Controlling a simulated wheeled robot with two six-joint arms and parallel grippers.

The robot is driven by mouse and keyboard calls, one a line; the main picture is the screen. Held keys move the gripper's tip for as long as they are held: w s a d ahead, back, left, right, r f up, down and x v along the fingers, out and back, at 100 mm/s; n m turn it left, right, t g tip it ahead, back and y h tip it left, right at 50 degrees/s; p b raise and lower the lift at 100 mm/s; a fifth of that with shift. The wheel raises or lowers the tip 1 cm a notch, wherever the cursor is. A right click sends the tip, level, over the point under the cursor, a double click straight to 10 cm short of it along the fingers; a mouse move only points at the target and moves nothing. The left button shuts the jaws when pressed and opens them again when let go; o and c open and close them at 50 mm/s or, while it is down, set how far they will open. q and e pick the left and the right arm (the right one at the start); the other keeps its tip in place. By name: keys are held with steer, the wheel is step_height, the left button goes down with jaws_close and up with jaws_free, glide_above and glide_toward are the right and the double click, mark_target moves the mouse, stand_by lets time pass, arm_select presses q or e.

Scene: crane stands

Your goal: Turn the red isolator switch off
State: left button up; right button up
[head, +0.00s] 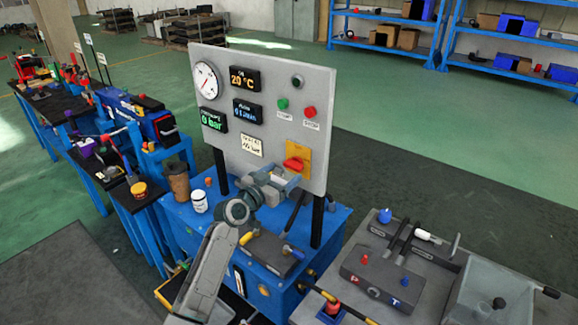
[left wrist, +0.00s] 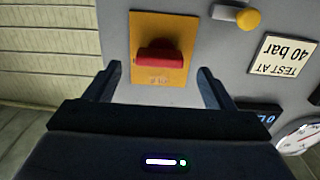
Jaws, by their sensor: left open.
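The red isolator switch (head: 294,164) is a red handle on a yellow plate (head: 304,148), low on the right side of the grey upright panel. In the left wrist view the red handle (left wrist: 160,56) lies across the yellow plate (left wrist: 176,22), with small unreadable lettering beside it. My left gripper (head: 286,184) is just below and in front of the switch in the head view. In the left wrist view its two fingers (left wrist: 158,82) are spread apart, with the handle beyond and between them, not touched. My right gripper is not seen.
The panel (head: 240,60) also carries a gauge (head: 206,80), displays, a green button (head: 283,104) and a red button (head: 309,112). Levers and a white jar (head: 199,202) stand on the blue bench (head: 330,228) below. A grey valve block (head: 384,278) is at right.

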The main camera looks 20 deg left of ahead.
mark_target(290, 168)
arm_select(q)
steer(key=shift+p+x, duration=0.3)
steer(key=shift+x, duration=1.6)
steer(key=c, duration=1)
